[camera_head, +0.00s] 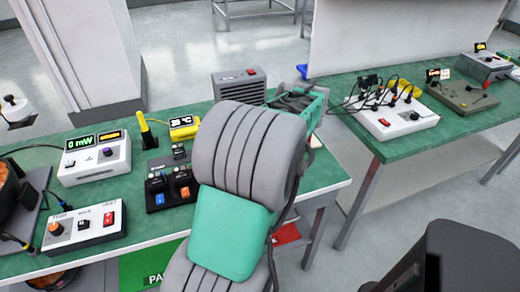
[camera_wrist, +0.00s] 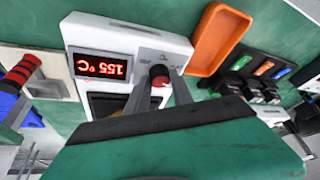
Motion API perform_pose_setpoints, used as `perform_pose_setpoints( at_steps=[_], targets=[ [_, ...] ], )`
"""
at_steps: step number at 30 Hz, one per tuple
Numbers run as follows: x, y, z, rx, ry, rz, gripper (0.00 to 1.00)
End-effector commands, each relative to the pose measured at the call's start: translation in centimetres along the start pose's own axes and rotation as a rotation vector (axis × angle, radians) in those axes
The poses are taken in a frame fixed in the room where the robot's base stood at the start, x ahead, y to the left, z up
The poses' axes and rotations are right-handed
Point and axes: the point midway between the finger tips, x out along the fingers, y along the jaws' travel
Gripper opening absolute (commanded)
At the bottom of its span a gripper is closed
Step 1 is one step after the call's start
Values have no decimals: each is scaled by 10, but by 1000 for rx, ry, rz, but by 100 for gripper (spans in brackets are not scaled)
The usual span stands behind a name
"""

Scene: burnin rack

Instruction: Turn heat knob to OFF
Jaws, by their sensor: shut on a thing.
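A white heater unit (camera_wrist: 91,33) with a red-lit display (camera_wrist: 101,67) shows upside down in the wrist view; the display appears to read 155 °C. The heat knob (camera_wrist: 159,73), dark with a red face, stands on its panel right of the display. My gripper (camera_wrist: 161,82) is shut on the knob, one finger on each side. Small panel markings lie around the knob, too small to read. In the head view my arm hides my gripper, the heater unit and the knob.
An orange tray (camera_wrist: 219,38) lies close beside the unit, with black switch blocks (camera_wrist: 262,75) beyond. A red-and-black handled tool (camera_wrist: 20,74) lies on the other side. In the head view, a power meter (camera_head: 94,159) and a grey vented box (camera_head: 238,84) stand on the green bench.

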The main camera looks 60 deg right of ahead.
Motion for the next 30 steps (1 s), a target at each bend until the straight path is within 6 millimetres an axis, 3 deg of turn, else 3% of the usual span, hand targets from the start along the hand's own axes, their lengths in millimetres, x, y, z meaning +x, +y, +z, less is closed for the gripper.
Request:
perform_pose_setpoints(
  at_steps=[18,30],
  targets=[
    [-1,4,-2,-529,-28,-221,0],
    [0,4,-3,-758,-40,-316,0]
  ],
)
